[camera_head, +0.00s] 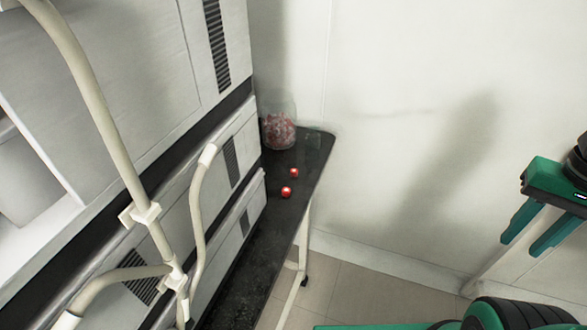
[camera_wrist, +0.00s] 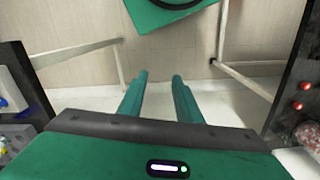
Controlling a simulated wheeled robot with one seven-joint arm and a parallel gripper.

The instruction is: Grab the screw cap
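Two small red caps lie apart on the dark tabletop: the farther cap (camera_head: 294,173) and the nearer cap (camera_head: 286,191). I cannot tell which is meant. In the wrist view they sit at the right edge, one cap (camera_wrist: 305,86) and the other cap (camera_wrist: 296,105). My green gripper (camera_head: 522,246) is at the right of the head view, well away from the table and the caps. In the wrist view its two fingers (camera_wrist: 160,76) stand apart with nothing between them.
A clear jar (camera_head: 279,131) of red pieces stands at the far end of the narrow dark table (camera_head: 312,160). Large white equipment (camera_head: 150,70) with pale tubes borders the table's left. A white wall (camera_head: 400,120) lies behind. Floor (camera_head: 350,290) right of the table is open.

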